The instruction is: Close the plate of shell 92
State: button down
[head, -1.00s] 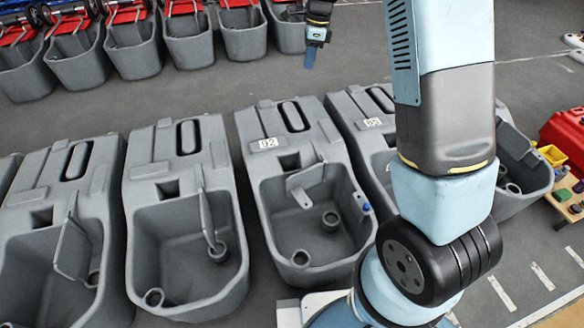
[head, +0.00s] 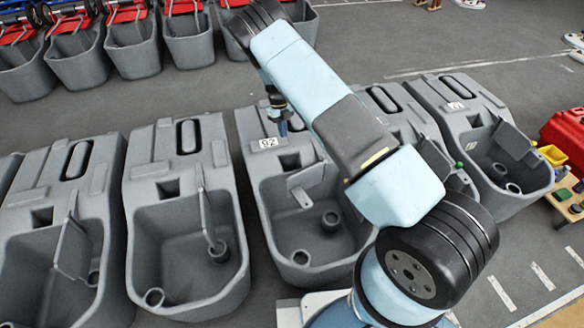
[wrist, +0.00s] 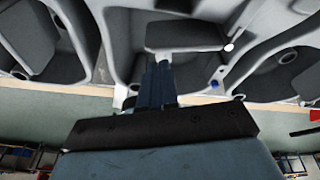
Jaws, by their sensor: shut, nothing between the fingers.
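Shell 92 (head: 277,225) is a grey tank with an open basin at its near end and a white "92" label (head: 268,143) on its top. Its plate (head: 308,180) is a flat grey panel standing tilted at the far side of the basin opening, so the basin is uncovered. My gripper (head: 283,129) is at the shell's far part, just right of the label, with its fingers pointing down. In the wrist view the shut, empty fingers (wrist: 158,85) point toward the plate (wrist: 187,36). I cannot tell whether they touch it.
Similar grey shells stand on both sides, several with raised plates, such as the left neighbour (head: 185,240) and the far right shell (head: 500,150). My arm hides part of the right neighbours. A red case (head: 565,135) lies at the right.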

jog(key=s+d+f, duration=0.1)
jog(key=s+f, duration=0.2)
jog(key=f, duration=0.4)
jog(key=s+d+f+m, duration=0.1)
jog(key=s+f, duration=0.2)
jog(key=f, duration=0.5)
jog(key=shift+s+f, duration=0.15)
jog(key=shift+s, duration=0.25)
jog(key=shift+d, duration=0.1)
jog(key=shift+s+d, duration=0.1)
jog(key=shift+s, duration=0.05)
